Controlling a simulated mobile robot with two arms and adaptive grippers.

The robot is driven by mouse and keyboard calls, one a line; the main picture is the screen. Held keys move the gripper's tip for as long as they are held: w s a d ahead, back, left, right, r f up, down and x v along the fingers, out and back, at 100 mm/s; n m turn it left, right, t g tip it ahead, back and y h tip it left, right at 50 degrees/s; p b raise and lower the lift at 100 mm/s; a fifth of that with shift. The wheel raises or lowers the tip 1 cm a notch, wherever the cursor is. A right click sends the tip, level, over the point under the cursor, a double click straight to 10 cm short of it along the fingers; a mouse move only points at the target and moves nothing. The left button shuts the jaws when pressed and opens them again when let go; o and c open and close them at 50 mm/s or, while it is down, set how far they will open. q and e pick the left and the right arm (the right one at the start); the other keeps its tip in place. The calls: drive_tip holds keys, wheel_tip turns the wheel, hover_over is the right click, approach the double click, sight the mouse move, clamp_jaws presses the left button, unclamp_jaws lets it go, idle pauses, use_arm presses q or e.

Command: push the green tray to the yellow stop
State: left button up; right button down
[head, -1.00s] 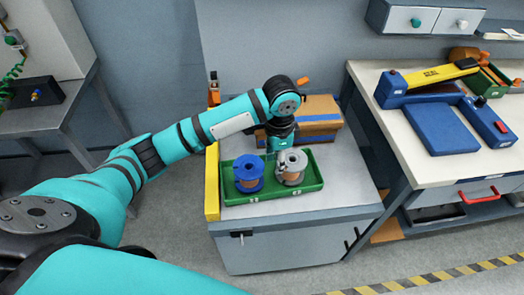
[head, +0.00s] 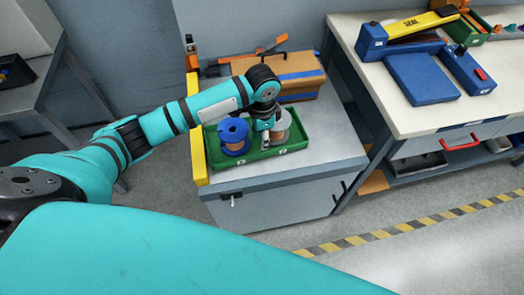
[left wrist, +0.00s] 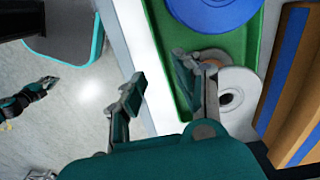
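The green tray (head: 296,145) lies on the grey cabinet top. Its left end is right beside the yellow stop (head: 198,150), a bar along the cabinet's left edge; I cannot tell if they touch. A blue spool (head: 233,131) stands at the tray's left, and a grey spool with copper winding (head: 283,120) at its right, partly hidden by my left gripper (head: 265,139). In the left wrist view this gripper (left wrist: 160,88) is open. One finger is outside the tray's front wall, the other inside. A dark jointed piece, seemingly my right gripper (left wrist: 32,97), shows over the floor.
A cardboard box with a blue stripe (head: 302,75) stands behind the tray. A workbench (head: 410,115) with a blue device (head: 422,78) is at the right. Bare cabinet top shows right of the tray. A grey table (head: 40,95) stands at the left.

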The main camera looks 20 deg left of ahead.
sight(262, 153)
use_arm(q)
wheel_tip(262, 153, down, 9)
drive_tip(key=shift+f, duration=0.1)
idle(0.4)
clamp_jaws()
unclamp_jaws()
